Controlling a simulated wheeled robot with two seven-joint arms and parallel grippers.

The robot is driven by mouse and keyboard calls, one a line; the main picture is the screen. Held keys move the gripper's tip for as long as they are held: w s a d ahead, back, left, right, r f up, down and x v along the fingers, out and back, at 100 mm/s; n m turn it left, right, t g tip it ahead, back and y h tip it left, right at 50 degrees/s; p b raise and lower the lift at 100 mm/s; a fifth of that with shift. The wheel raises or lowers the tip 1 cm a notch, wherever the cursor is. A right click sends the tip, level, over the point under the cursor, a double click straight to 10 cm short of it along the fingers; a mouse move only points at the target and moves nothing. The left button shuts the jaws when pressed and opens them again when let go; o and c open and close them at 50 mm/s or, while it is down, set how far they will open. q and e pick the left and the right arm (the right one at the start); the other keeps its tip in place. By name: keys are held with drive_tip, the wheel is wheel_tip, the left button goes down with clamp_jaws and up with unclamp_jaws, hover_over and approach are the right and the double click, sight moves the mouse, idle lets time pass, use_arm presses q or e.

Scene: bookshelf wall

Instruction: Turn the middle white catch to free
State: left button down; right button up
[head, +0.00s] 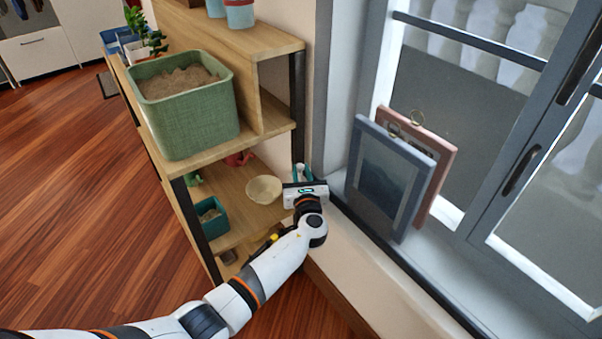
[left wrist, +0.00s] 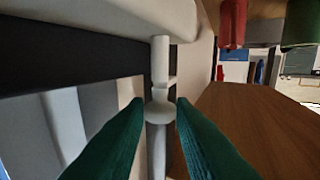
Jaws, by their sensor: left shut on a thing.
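In the left wrist view a white catch (left wrist: 160,62) shows as a slim upright rod with a small arm on its side and a round disc lower down. My left gripper (left wrist: 161,112) has its two green fingers closed on it around the disc, one on each side. In the head view my left gripper (head: 302,173) is at the end of the shelf unit, close to the wall beside the window. There the catch is hidden behind the gripper. I see only this one catch, so its place among others cannot be told. My right gripper is not in view.
A wooden shelf unit (head: 272,41) stands left of the gripper, with a green basket (head: 198,118), a cream bowl (head: 264,189) and a teal pot (head: 211,218). Two framed pictures (head: 385,180) lean on the window sill at right. Open wooden floor (head: 70,190) lies at left.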

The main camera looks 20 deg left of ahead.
use_arm(q)
drive_tip(key=c, duration=1.3)
unclamp_jaws()
drive_tip(key=shift+o, duration=0.2)
